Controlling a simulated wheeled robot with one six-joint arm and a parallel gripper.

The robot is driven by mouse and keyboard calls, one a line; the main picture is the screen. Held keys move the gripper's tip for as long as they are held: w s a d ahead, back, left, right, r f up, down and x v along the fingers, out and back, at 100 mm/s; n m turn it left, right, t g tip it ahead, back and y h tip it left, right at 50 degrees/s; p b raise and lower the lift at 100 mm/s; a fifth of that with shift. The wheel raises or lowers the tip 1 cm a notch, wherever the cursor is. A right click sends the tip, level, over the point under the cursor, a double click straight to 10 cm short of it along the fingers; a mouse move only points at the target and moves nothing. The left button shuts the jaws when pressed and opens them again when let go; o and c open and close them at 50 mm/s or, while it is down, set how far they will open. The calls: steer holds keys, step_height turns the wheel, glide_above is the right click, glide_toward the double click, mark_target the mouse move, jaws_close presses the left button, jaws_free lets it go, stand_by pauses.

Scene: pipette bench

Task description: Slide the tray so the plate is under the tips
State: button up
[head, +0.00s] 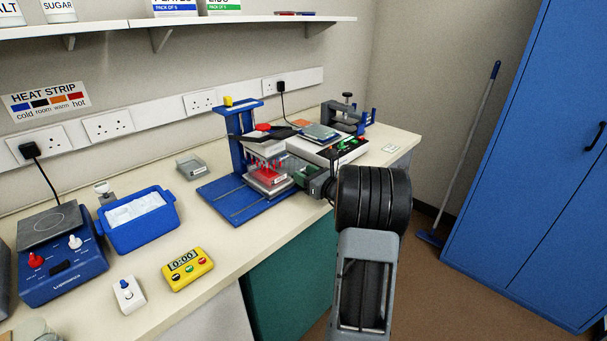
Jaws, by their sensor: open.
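A blue pipetting stand (240,140) with a base plate (232,203) stands on the bench in the middle of the head view. A row of tips (266,163) hangs from its head. A red plate (268,176) with a pale label sits low on the stand, close below the tips. The tray (268,190) shows as a pale edge under the plate. I cannot tell whether the plate lines up exactly with the tips. My gripper (303,178) is open just right of the tray and plate. My wrist hides part of the area behind it, and contact is unclear.
A dark-topped device (328,148) stands behind my gripper, with a blue and grey clamp (349,118) beyond. The bench front is clear between timer and stand.

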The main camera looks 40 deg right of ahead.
steer(key=shift+w+a, duration=0.1)
steer(key=shift+w, duration=0.3)
jaws_close()
stand_by(0.4)
